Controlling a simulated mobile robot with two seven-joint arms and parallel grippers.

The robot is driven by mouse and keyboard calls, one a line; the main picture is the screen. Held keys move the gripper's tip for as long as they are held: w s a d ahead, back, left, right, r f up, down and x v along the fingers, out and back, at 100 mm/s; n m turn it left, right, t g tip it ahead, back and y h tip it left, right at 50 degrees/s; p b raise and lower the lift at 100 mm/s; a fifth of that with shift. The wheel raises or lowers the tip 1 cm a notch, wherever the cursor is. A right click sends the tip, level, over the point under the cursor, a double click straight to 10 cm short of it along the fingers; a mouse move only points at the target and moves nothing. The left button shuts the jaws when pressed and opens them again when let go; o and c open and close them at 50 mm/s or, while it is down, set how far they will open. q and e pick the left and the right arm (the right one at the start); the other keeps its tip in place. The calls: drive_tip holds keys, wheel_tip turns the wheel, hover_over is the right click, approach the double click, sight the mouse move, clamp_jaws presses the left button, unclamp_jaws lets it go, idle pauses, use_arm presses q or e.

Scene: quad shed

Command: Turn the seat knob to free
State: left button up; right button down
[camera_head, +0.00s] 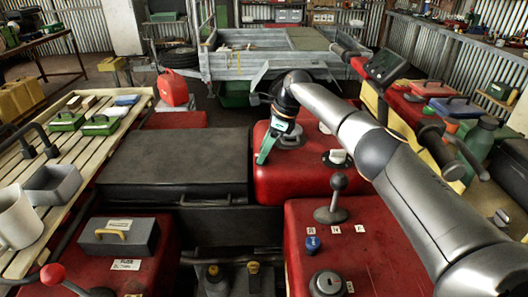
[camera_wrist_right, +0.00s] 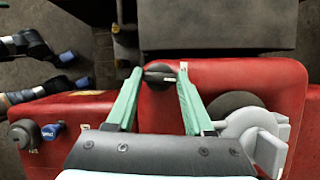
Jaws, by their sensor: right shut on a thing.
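The seat knob (camera_wrist_right: 160,75) is a small black round knob with a pale line across its face, on the red body close to the black seat's edge in the right wrist view. My right gripper (camera_wrist_right: 157,72) has its green fingers on either side of the knob, shut on it. In the head view my right gripper (camera_head: 262,160) reaches down beside the black seat (camera_head: 175,155), and the knob is hidden behind its fingers. A small pale tag (camera_wrist_right: 183,66) shows beside the knob, unreadable. My left gripper is not in view.
A gear lever (camera_head: 338,185), a blue knob (camera_head: 312,243) and a key switch (camera_head: 327,284) stand on the nearer red panel. A slatted rack (camera_head: 75,160) with boxes is at the left.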

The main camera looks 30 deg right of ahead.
drive_tip(key=shift+w+n+b, duration=0.1)
drive_tip(key=shift+n+b, duration=0.5)
drive_tip(key=shift+d, duration=0.1)
drive_tip(key=shift+g, duration=0.3)
drive_tip(key=shift+c, duration=1.4)
unclamp_jaws()
drive_tip(key=shift+y, duration=0.3)
drive_tip(key=p+v, duration=0.3)
drive_tip(key=v, duration=0.9)
drive_tip(key=shift+r, duration=0.3)
